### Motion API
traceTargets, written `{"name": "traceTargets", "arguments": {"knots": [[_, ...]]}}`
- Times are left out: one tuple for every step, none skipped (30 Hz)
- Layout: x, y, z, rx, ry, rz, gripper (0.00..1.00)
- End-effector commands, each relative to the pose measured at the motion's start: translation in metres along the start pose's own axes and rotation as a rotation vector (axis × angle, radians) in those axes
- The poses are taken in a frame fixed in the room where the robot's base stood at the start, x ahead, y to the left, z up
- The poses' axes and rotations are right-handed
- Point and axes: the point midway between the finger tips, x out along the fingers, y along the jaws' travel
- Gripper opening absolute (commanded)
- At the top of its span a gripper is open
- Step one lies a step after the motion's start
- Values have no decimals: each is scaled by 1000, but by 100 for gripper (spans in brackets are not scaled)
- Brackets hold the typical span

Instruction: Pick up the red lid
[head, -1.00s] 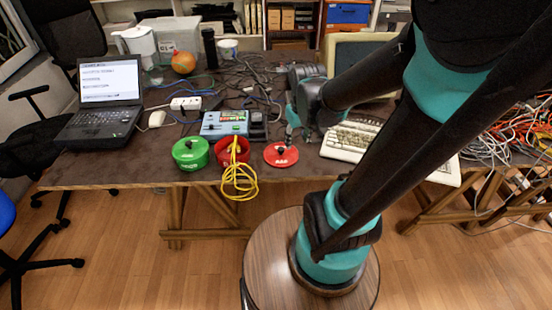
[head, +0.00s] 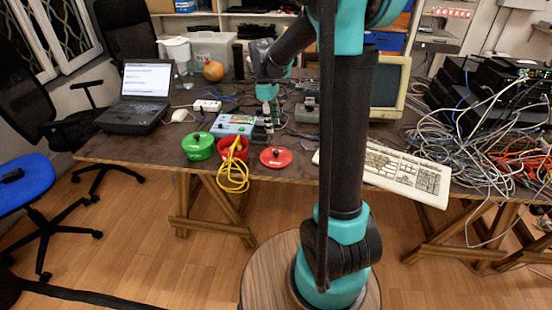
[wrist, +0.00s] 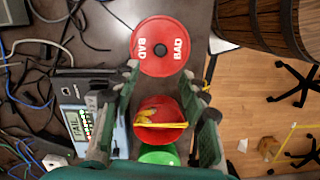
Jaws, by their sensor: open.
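The red lid (head: 270,159) lies flat near the table's front edge, with a dark knob in its middle. In the wrist view the red lid (wrist: 160,33) shows white "BAD" lettering and lies beyond the fingertips. My gripper (wrist: 161,73) is open, with its two fingers apart and nothing held between them. In the head view my gripper (head: 270,104) is above the back part of the table, behind the lid, partly hidden by its own wrist.
A red pot (head: 227,156) with yellow cable stands left of the lid, and a green lidded pot (head: 198,150) left of that. A blue-grey tester (head: 232,124) stands behind them. A keyboard (head: 405,172) lies to the right. A wooden barrel (wrist: 262,22) shows in the wrist view.

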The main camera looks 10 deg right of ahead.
Motion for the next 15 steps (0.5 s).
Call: {"name": "traceTargets", "arguments": {"knots": [[11,0,0,1,0,0,44],[17,0,0,1,0,0,44],[25,0,0,1,0,0,44],[31,0,0,1,0,0,44],[37,0,0,1,0,0,44],[44,0,0,2,1,0,44],[49,0,0,2,1,0,44],[54,0,0,2,1,1,44],[60,0,0,2,1,1,44],[63,0,0,2,1,1,44],[66,0,0,2,1,1,44],[69,0,0,2,1,1,44],[71,0,0,2,1,1,44],[73,0,0,2,1,1,44],[74,0,0,2,1,1,44]]}}
